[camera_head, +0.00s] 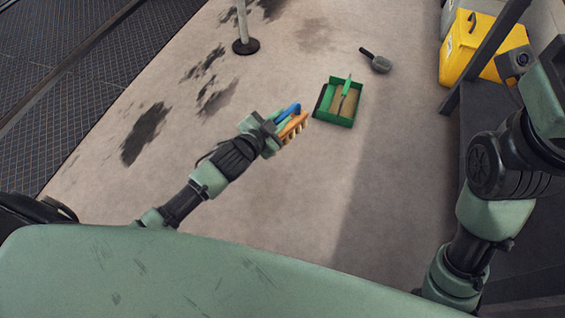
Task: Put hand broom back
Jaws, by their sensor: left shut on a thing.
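My left gripper (277,132) is shut on a hand broom (294,127) with an orange body, pale bristles and a blue part at its upper side. It holds the broom over the floor, left of and nearer than a green tray (331,119). The tray lies on the floor, has a brownish inside, and a green-handled tool (345,92) lies in it. The gripper's fingers partly cover the broom. My right arm rises at the right edge; its gripper is not visible.
A dark grey scoop-like tool (379,64) lies on the floor beyond the tray. A pale post on a round black base (245,47) stands farther back. A yellow box (463,48) is at upper right. Dark stains mark the floor; the middle floor is clear.

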